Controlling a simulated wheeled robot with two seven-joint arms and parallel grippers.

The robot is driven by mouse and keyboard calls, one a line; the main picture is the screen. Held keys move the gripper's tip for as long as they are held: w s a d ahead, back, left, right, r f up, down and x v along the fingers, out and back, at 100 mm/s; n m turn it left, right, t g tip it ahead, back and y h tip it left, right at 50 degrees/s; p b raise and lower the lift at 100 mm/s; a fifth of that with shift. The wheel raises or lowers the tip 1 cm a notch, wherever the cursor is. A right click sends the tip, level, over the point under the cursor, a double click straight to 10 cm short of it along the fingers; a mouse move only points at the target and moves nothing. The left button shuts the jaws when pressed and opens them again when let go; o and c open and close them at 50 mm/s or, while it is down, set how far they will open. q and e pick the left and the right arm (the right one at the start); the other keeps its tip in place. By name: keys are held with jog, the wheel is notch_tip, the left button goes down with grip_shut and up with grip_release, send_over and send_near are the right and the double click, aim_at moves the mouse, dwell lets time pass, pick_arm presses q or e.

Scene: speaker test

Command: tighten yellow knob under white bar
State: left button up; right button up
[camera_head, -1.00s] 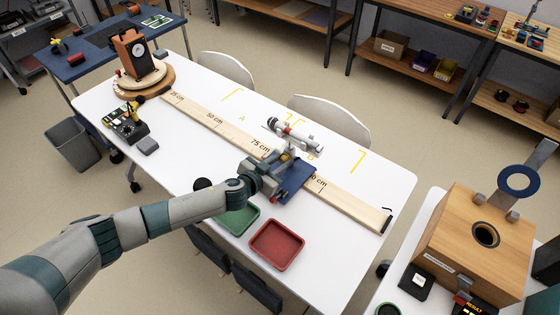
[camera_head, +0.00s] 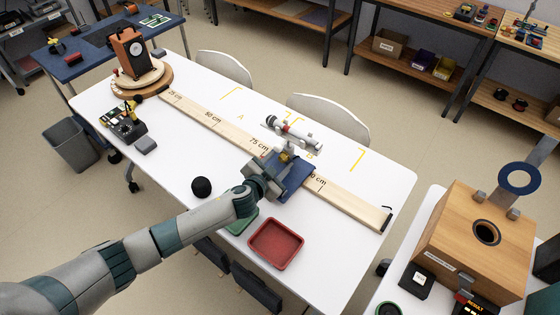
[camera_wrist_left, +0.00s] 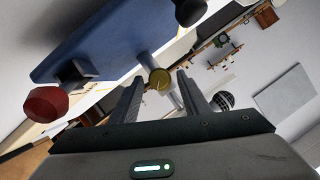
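The yellow knob (camera_wrist_left: 160,79) is seen end-on in the left wrist view, on a pale metal post. It also shows as a small yellow spot in the head view (camera_head: 285,157), under the white bar (camera_head: 293,134). The bar is a white tube with a red band, carried above a blue plate (camera_head: 297,178). My left gripper (camera_wrist_left: 160,88) is open. Its fingers are on either side of the knob in the picture, with visible gaps; I cannot tell how far beyond the tips it lies. In the head view my left gripper (camera_head: 270,176) covers part of the plate. My right gripper is not in view.
A long wooden rail (camera_head: 220,129) with centimetre marks runs under the plate. A red knob (camera_wrist_left: 45,103) sits beside the plate's edge. A red tray (camera_head: 276,244), a green tray (camera_head: 238,222) and a black ball (camera_head: 202,187) are near my left arm.

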pick_arm(q)
jog(key=shift+s, duration=0.15)
jog(key=b+v, duration=0.3)
jog(key=v, duration=1.4)
jog(key=shift+f, duration=0.15)
dwell(0.3)
